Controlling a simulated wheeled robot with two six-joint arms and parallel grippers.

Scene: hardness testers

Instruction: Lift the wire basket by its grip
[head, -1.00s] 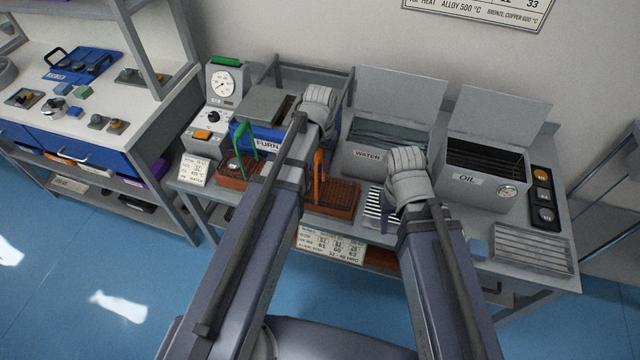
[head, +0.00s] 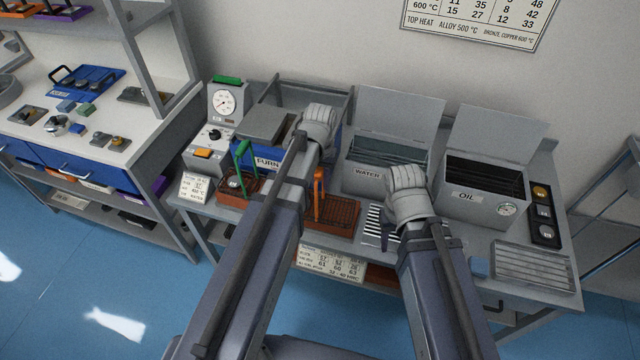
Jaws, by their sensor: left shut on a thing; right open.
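A wire basket (head: 338,217) with an upright orange grip (head: 319,188) sits at the front of the bench in the head view. My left gripper (head: 322,162) comes down from behind my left arm at the top of this grip and is shut on it; its fingertips are mostly hidden. The basket looks level, and I cannot tell whether it is clear of the bench. A second orange basket (head: 228,194) with a green grip (head: 243,157) stands to the left, partly covered by my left arm. My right gripper (head: 384,238) is open and empty by a striped rack (head: 373,222).
A grey WATER tank (head: 366,176) and an OIL tank (head: 466,197) with raised lids stand behind. A blue furnace box (head: 268,162) and a dial tester (head: 222,103) are at the left. A slatted tray (head: 535,265) lies front right.

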